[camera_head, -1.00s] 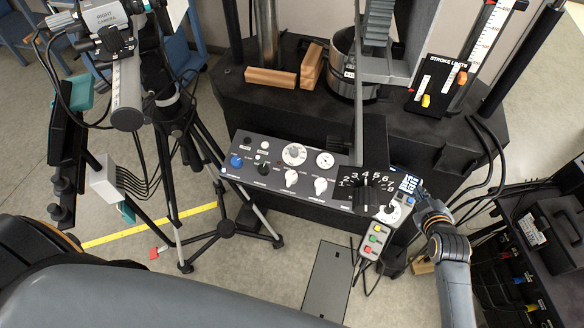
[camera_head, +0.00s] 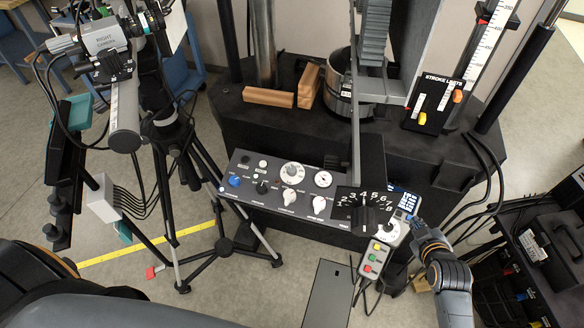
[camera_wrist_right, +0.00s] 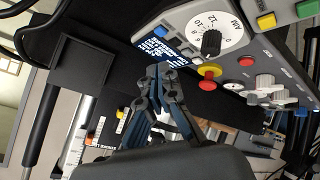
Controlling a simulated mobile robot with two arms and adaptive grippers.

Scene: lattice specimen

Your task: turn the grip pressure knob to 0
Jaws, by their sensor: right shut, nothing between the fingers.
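A white round dial with a black knob sits on the small grey unit at the right end of the console. In the head view the dial (camera_head: 390,231) is beside my right gripper (camera_head: 414,222). In the wrist view the black knob (camera_wrist_right: 211,41) stands on the white dial, with numbers such as 8, 10 and 12. Its name label and exact setting are not readable. My right gripper (camera_wrist_right: 160,75) is shut and empty, its fingertips near the blue display (camera_wrist_right: 160,47) and apart from the knob. My left gripper is out of view.
A red mushroom button (camera_wrist_right: 208,84) on a yellow base sits close to the dial. A big black dial (camera_head: 363,209) is left of the unit, and a colored button box (camera_head: 375,258) hangs below. Cables (camera_head: 487,170) run at the right. A camera tripod (camera_head: 190,200) stands left.

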